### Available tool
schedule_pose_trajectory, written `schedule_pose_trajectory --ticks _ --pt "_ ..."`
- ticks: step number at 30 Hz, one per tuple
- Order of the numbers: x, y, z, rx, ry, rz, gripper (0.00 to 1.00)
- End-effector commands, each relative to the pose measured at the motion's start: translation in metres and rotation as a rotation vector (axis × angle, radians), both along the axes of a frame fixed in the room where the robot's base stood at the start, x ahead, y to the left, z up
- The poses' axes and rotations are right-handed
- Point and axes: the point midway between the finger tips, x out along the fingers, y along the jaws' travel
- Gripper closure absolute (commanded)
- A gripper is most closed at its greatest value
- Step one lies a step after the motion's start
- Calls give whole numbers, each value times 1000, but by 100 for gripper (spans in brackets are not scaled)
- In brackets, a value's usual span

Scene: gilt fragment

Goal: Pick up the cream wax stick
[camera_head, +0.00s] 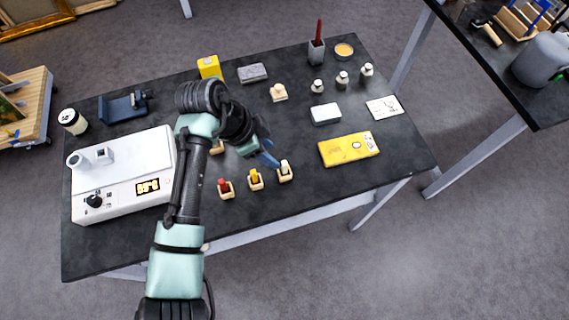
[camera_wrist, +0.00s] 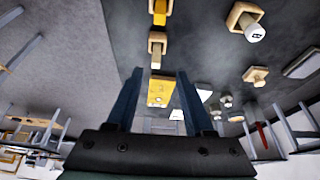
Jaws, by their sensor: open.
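The cream wax stick (camera_head: 285,165) stands upright in a small wooden holder at the right end of a row of three on the dark table. In the wrist view the cream stick (camera_wrist: 157,58) shows in its holder, just beyond the fingertips and roughly in line with the space between them. My gripper (camera_head: 268,159) has blue fingers and hovers just left of the stick. In the wrist view my gripper (camera_wrist: 160,74) is open, with nothing between its fingers. I cannot tell the exact gap to the stick.
A yellow stick (camera_head: 255,177) and a red stick (camera_head: 224,185) stand left of it in like holders. A yellow box (camera_head: 349,149) lies to the right. A white machine (camera_head: 125,177) fills the table's left. Another holder (camera_head: 217,149) is partly hidden behind my arm.

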Motion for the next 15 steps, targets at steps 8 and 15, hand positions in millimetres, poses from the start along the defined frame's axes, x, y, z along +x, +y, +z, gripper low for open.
schedule_pose_trajectory --ticks 8,15 --pt "2 -11 -21 0 0 -1 48" --pt "2 -29 -51 2 1 0 48"
